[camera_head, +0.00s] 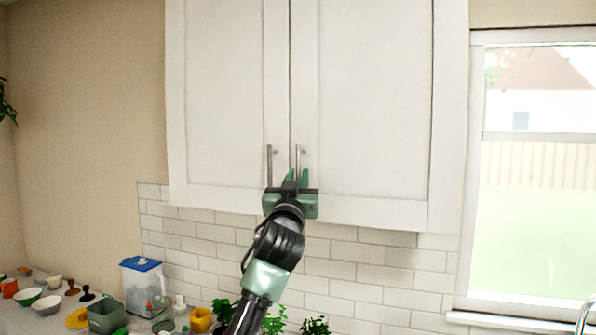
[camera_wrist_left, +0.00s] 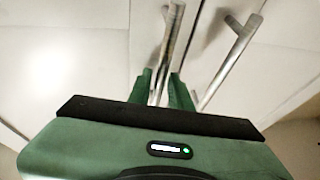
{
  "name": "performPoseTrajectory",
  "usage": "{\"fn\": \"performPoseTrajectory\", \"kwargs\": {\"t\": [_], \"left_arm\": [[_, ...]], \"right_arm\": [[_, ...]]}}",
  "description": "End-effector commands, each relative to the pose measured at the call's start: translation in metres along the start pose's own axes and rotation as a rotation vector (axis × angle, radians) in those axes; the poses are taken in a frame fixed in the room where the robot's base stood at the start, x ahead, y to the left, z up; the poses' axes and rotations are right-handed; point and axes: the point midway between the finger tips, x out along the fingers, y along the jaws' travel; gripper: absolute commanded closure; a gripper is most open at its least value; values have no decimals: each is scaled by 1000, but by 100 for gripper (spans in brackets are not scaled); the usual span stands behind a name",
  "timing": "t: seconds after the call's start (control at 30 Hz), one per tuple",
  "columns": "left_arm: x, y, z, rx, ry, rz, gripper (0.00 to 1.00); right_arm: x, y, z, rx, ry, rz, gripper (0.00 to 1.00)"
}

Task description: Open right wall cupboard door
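The white wall cupboard has a right door (camera_head: 375,100) and a left door (camera_head: 226,90), both flush and closed in the head view. The right door's bar handle (camera_head: 298,157) hangs low beside the middle seam; it also shows in the left wrist view (camera_wrist_left: 170,40). My left gripper (camera_head: 297,176) is at this handle's lower end. Its two green fingers (camera_wrist_left: 161,85) stand close on either side of the bar and appear shut on it. The left door's handle (camera_head: 269,165) is just to the left and free. My right gripper is not in view.
A window (camera_head: 535,180) is right of the cupboard. White tiles (camera_head: 345,262) lie below it. A water-filter jug (camera_head: 143,285), bowls (camera_head: 47,304), a yellow mug (camera_head: 201,320) and plants (camera_head: 314,326) stand low. The space before the doors is clear except for my left arm.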

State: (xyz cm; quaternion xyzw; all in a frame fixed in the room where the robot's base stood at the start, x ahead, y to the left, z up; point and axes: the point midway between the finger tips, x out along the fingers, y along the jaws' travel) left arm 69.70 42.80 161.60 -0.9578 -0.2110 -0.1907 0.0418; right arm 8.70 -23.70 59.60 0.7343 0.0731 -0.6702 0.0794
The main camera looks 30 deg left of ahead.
Motion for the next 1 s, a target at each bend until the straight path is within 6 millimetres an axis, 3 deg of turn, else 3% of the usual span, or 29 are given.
{"fn": "performPoseTrajectory", "kwargs": {"t": [0.27, 0.33, 1.0], "left_arm": [[2, 0, 1, 0, 0, 1, 80], [2, 0, 1, 0, 0, 0, 100], [1, 0, 1, 0, -1, 1, 100]], "right_arm": [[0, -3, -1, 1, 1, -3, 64], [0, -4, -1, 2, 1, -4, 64], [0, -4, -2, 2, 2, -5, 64]]}}
